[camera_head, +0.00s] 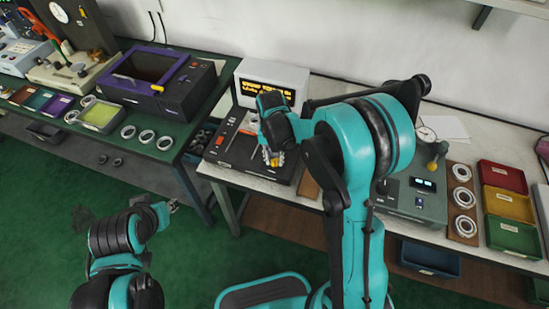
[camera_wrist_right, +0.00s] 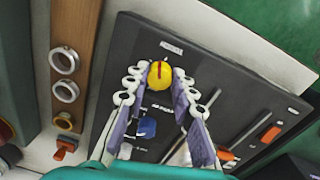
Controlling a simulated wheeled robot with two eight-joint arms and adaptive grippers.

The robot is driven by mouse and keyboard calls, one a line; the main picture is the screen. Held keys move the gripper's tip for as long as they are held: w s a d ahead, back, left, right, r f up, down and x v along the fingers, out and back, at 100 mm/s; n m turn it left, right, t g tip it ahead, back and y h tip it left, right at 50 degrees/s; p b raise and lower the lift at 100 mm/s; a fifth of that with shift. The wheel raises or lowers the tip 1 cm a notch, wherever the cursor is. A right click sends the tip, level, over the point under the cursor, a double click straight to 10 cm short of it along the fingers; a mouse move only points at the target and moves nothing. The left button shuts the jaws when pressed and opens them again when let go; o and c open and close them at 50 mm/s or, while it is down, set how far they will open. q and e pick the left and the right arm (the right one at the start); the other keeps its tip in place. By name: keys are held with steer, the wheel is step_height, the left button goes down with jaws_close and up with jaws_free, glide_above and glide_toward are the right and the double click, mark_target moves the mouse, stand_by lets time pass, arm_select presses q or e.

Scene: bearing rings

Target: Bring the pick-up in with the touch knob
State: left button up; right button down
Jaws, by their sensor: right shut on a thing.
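A yellow knob (camera_wrist_right: 160,72) with a red mark sits on the dark instrument (camera_wrist_right: 140,38), with a small white label beside it. My right gripper (camera_wrist_right: 160,82) is shut on the yellow knob, one finger on each side. In the head view my right gripper (camera_head: 272,157) is over the right part of the instrument (camera_head: 222,152), and its arm hides some of it. A blue knob (camera_wrist_right: 147,127) and slim metal rods (camera_wrist_right: 212,103) show on the instrument; I cannot tell which part is the pick-up. My left gripper (camera_head: 170,206) hangs over the green floor, away from the table.
A white display box (camera_head: 262,72) with orange text stands behind the instrument. A brown board (camera_wrist_right: 72,70) with metal rings lies beside it. At the right are a grey-green gauge device (camera_head: 412,203) and coloured bins (camera_head: 508,205). A purple-rimmed machine (camera_head: 190,95) stands on the left bench.

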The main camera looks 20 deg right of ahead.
steer(key=shift+m, duration=2.2)
steer(key=c, duration=1.3)
jaws_free()
steer(key=shift+o, duration=0.2)
step_height(320, 180, up, 12)
steer(key=shift+w+a, duration=0.2)
